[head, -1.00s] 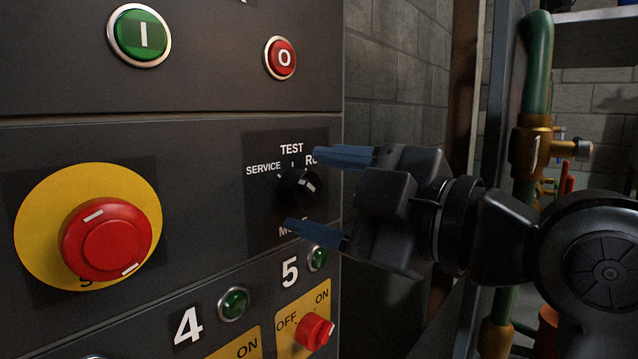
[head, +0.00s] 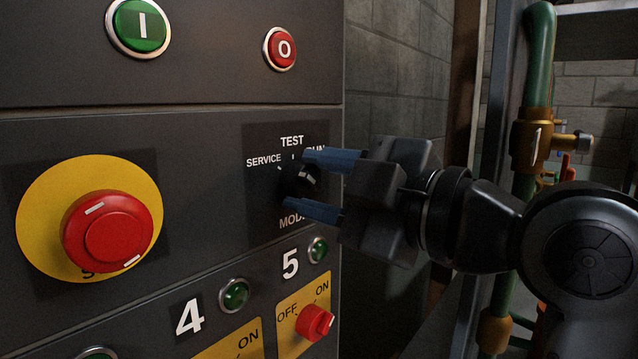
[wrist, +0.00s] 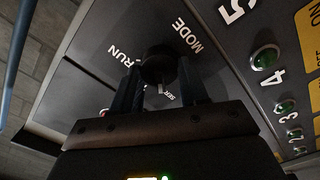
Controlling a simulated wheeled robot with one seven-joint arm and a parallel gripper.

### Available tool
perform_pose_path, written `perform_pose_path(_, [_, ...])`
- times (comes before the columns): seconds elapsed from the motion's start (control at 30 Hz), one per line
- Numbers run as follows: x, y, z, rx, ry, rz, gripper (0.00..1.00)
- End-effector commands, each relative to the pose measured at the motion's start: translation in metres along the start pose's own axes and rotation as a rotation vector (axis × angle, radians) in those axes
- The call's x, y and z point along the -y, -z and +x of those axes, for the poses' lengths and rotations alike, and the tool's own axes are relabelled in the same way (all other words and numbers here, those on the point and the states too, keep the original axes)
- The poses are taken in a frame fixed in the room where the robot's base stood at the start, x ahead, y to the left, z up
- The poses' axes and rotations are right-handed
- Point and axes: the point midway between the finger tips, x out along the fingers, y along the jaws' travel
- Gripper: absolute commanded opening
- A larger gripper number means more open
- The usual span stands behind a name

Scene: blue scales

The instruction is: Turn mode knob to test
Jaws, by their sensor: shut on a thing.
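The black mode knob (head: 298,184) sits on the dark panel, with TEST above it, SERVICE at upper left, RUN at upper right and MODE below. The fingers partly cover the knob and the RUN label. In the wrist view the knob (wrist: 158,65) sits between the two dark fingers, its white mark toward my gripper.
A large red emergency button (head: 108,232) on a yellow disc is at left. A green button (head: 138,27) and a red button (head: 280,48) are above. A red OFF/ON switch (head: 315,322) is close below. Green pipework (head: 538,60) stands at right behind my arm.

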Motion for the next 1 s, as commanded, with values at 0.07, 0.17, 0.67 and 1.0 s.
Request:
perform_pose_path(0.07, [0.0007,-0.0001,0.0,0.0,0.002,0.002,0.13])
perform_pose_path(0.17, [0.0006,-0.0001,0.0001,0.0,0.002,0.013,0.13])
perform_pose_path(0.67, [-0.0017,0.0004,0.0002,0.001,0.003,0.312,0.13])
perform_pose_path(1.0, [-0.0022,-0.0003,0.0004,0.003,0.004,0.609,0.13])
